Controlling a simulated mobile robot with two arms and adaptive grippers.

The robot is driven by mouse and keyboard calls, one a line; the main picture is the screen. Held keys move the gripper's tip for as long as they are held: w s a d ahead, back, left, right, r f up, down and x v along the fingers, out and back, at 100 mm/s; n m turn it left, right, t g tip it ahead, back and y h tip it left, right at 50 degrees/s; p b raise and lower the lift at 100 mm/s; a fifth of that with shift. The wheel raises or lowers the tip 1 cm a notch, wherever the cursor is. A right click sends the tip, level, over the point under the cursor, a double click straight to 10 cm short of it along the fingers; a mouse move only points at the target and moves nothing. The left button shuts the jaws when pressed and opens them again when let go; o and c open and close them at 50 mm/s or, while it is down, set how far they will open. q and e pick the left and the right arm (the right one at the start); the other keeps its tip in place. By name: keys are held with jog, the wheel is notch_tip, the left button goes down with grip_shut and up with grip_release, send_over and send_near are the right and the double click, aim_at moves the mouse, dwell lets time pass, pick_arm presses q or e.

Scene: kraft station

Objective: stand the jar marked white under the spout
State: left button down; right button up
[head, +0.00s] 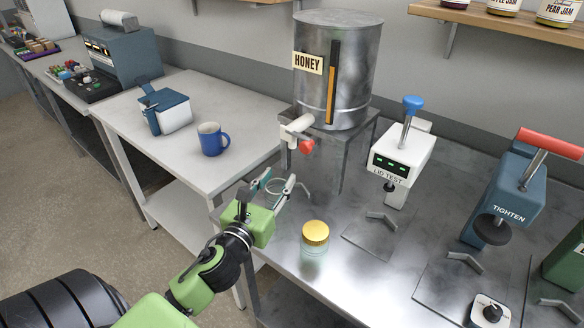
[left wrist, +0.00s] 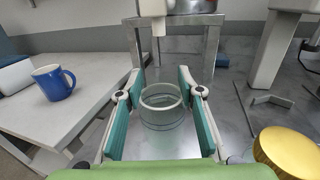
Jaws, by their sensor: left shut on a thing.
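An open, clear glass jar (left wrist: 161,112) is between the fingers of my left gripper (head: 280,188), which is shut on it. I cannot read any mark on this jar. In the head view my gripper and the fingers partly hide it. The honey tank's spout (head: 297,128), white with a red knob, is above and beyond the gripper. In the left wrist view the white spout (left wrist: 158,27) is at the top, beyond the jar. A second glass jar with a gold lid (head: 315,234) stands on the steel table to the right of the gripper. My right gripper is not in view.
The honey tank (head: 337,70) stands on a metal stand (head: 345,150). A lid tester (head: 400,160) and a tightening press (head: 503,200) are to the right. A blue mug (head: 213,139) is on the white table at left. Steel (head: 280,245) around the lidded jar is clear.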

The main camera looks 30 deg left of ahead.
pick_arm(q)
jog(key=w+f, duration=0.1)
jog(key=w, duration=0.2)
jog(key=w+a+f, duration=0.1)
jog(key=w, duration=0.2)
jog(key=w+f+p, duration=0.1)
jog(key=w, duration=0.2)
jog(key=shift+a+f, duration=0.2)
jog(key=shift+a, duration=0.05)
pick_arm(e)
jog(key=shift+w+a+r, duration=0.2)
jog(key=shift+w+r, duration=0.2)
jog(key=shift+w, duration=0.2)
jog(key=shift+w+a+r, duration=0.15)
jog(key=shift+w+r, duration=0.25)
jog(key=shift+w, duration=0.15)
pick_arm(q)
jog(key=shift+f, duration=0.1)
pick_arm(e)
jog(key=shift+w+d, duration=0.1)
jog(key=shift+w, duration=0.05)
pick_arm(q)
jog(key=c, duration=1.8)
grip_release()
jog(key=shift+f, duration=0.15)
jog(key=o, duration=0.4)
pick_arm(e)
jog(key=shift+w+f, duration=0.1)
